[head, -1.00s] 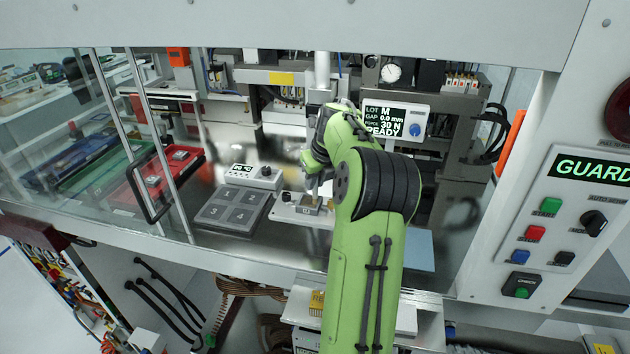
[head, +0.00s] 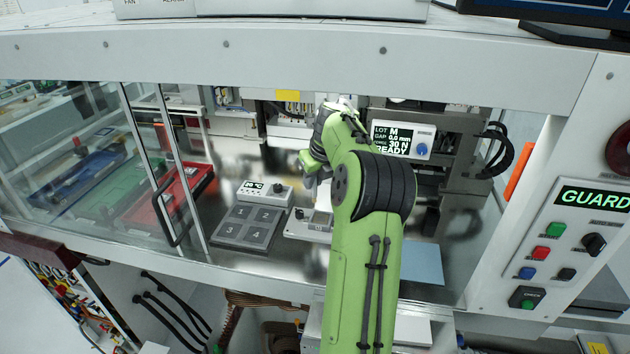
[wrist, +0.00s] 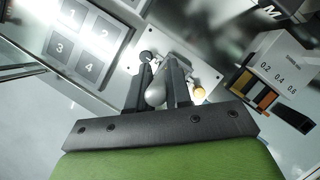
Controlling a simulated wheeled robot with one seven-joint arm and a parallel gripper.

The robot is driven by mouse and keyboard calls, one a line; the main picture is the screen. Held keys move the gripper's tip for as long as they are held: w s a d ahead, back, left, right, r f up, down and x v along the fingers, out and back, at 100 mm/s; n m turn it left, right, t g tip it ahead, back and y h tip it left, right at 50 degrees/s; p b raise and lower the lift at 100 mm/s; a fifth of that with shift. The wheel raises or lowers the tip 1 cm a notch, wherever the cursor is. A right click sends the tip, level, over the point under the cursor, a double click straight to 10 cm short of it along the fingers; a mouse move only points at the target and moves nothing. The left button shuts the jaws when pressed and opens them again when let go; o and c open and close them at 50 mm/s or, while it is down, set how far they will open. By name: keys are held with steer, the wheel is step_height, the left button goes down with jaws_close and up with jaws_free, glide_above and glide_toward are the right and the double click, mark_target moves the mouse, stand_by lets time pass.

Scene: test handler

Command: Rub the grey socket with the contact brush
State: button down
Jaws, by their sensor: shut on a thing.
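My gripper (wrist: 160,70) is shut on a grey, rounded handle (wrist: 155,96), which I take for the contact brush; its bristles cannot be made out. In the head view my gripper (head: 312,180) is mostly hidden behind my green arm, above and inside the machine bay. Beyond the fingers in the wrist view lies a pale plate (wrist: 206,76) with a round dark knob (wrist: 146,57). The same plate (head: 297,231) is partly covered by my arm in the head view. The grey socket is not clearly visible; fingers and arm hide the plate's middle.
A numbered grey tray (head: 247,228) and a small temperature unit (head: 266,191) stand left of the plate. A box marked 0.2, 0.4, 0.6 (wrist: 280,66) is on the right in the wrist view. A display reading READY (head: 392,139) is behind. A glass guard and red tray (head: 190,190) are left.

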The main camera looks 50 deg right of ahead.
steer(key=shift+a+r, duration=0.1)
steer(key=shift+r, duration=0.75)
steer(key=shift+d+r, duration=0.2)
steer(key=shift+r, duration=0.1)
steer(key=shift+a, duration=0.15)
